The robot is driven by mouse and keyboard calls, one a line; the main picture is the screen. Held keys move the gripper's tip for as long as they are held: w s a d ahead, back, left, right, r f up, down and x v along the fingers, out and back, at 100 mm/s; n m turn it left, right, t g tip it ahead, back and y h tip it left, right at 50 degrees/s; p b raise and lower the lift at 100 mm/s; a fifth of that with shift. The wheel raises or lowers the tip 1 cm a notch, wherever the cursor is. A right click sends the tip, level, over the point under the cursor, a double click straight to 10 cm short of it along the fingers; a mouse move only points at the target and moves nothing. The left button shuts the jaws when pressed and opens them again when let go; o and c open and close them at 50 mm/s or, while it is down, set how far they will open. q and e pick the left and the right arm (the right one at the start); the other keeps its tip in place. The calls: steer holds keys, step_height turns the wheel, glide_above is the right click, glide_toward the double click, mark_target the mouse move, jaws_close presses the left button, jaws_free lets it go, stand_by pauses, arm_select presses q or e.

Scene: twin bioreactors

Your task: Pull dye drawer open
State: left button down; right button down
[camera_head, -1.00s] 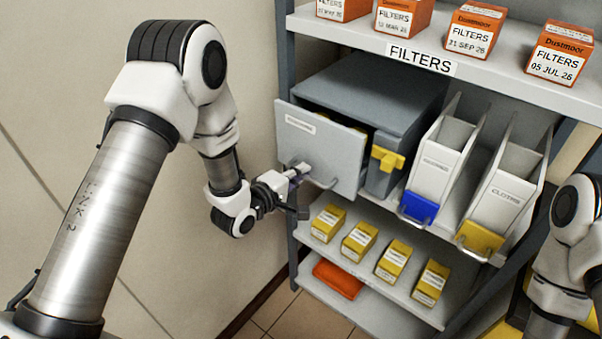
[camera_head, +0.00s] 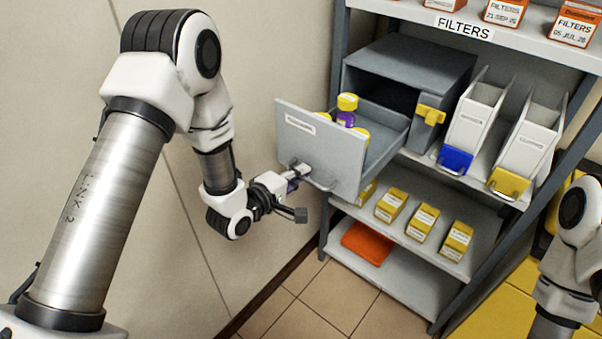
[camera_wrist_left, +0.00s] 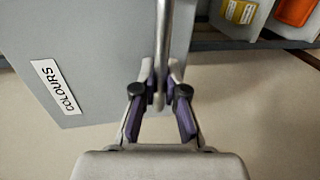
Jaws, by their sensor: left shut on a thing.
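The grey dye drawer (camera_head: 315,150) is pulled well out of its grey cabinet (camera_head: 410,65) on the shelf. Several yellow-capped bottles (camera_head: 347,103) stand inside, one with a purple body. My left gripper (camera_head: 300,173) is at the lower part of the drawer front, shut on the metal bar handle (camera_head: 322,184). In the left wrist view the two purple-padded fingers (camera_wrist_left: 160,95) close around the handle bar (camera_wrist_left: 163,40), beside the drawer front with its "COLOURS" label (camera_wrist_left: 56,87). My right arm shows at the right edge, but its gripper is out of view.
A yellow latch (camera_head: 430,114) sits on the cabinet's front right. White bins with blue (camera_head: 455,159) and yellow (camera_head: 508,182) fronts stand beside it. Yellow boxes (camera_head: 423,220) and an orange item (camera_head: 367,243) are on lower shelves. Floor in front is clear.

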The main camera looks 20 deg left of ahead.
stand_by(0.3)
arm_select(q)
steer(key=c, duration=1.2)
jaws_free()
steer(key=v, duration=0.7)
steer(key=shift+s, duration=0.25)
